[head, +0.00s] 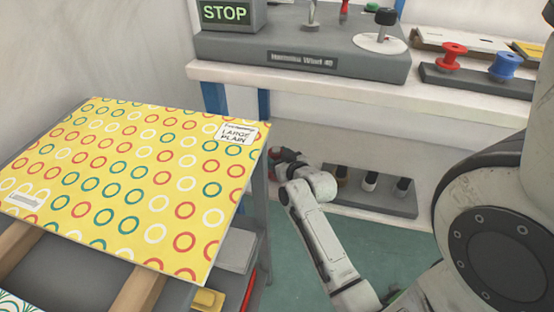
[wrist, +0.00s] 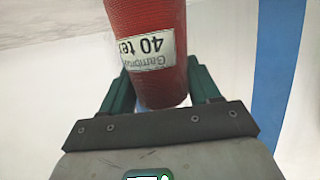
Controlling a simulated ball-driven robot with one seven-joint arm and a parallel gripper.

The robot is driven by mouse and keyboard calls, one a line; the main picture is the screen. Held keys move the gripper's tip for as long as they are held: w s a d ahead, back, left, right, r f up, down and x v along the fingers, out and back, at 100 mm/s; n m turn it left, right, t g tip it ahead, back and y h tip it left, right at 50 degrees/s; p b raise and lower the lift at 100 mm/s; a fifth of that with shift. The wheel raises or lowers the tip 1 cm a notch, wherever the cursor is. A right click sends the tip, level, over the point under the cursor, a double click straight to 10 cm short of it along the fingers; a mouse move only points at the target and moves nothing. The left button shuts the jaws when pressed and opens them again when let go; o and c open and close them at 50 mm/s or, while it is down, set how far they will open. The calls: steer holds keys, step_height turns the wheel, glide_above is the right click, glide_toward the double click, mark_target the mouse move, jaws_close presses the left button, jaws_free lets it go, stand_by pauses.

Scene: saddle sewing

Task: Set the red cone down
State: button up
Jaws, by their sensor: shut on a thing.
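The red cone (wrist: 147,85) fills the top middle of the wrist view. It carries a white label with upside-down print that includes "40". My gripper (wrist: 162,92) is shut on it, with a green finger on each side of the cone. The cone's far end runs out of the picture at the top.
A yellow ring-patterned board (head: 130,185) lies left of my arm. Above is a white bench (head: 440,97) with a grey machine (head: 305,63), a red spool (head: 452,57) and a blue spool (head: 505,66). A blue post (wrist: 282,60) stands at the right in the wrist view.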

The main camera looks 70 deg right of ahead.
steer(key=o, duration=1.3)
steer(key=shift+c, duration=0.2)
steer(key=shift+s+r, duration=0.1)
steer(key=shift+r, duration=0.05)
steer(key=p+v, duration=0.3)
steer(key=v, duration=0.8)
steer(key=shift+s+a, duration=0.25)
